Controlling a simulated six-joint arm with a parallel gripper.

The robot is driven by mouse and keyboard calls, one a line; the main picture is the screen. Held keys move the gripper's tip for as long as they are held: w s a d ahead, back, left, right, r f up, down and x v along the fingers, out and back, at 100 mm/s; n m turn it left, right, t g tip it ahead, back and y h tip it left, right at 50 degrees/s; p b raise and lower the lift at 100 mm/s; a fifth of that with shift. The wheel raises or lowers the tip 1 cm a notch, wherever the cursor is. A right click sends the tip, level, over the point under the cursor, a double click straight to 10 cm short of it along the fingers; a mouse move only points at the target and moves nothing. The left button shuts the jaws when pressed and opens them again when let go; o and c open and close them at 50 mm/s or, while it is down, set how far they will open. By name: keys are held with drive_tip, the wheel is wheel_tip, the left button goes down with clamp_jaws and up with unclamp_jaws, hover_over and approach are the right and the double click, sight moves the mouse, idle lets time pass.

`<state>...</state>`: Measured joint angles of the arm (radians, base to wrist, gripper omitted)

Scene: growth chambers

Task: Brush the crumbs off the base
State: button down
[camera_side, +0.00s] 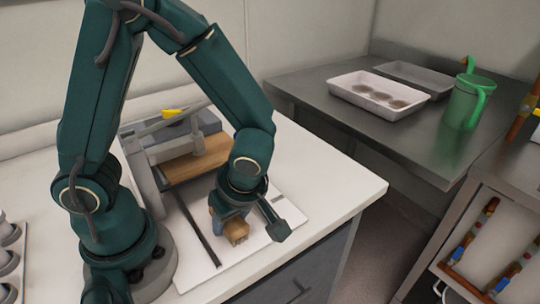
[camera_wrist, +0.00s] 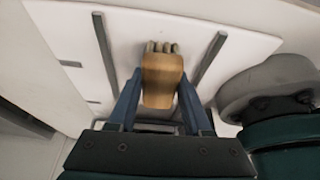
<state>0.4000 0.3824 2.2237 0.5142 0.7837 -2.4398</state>
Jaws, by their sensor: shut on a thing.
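My gripper (camera_side: 228,214) is shut on a brush with a tan wooden handle (camera_side: 237,232), low over the white base (camera_side: 205,267). In the wrist view my two blue fingers (camera_wrist: 158,92) flank the brush's wooden block (camera_wrist: 162,80). Its pale bristle tufts (camera_wrist: 162,47) point away from me over the white base (camera_wrist: 255,50). I cannot tell whether the bristles touch it. Dark rails (camera_side: 198,230) run along the base; two show in the wrist view, one on each side of the brush. I cannot make out crumbs in either view.
Behind the brush stands a grey frame (camera_side: 143,175) with a wooden board (camera_side: 195,163) and a yellow piece (camera_side: 172,113). The counter's right part (camera_side: 345,190) is clear. A separate metal table (camera_side: 300,92) holds a white tray (camera_side: 350,97) and a green watering can (camera_side: 463,105).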

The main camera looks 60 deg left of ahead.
sight(242, 247)
drive_tip(key=shift+a, duration=0.5)
drive_tip(key=shift+d, duration=3.25)
wheel_tip(242, 247, up, 8)
drive_tip(key=shift+r, duration=0.2)
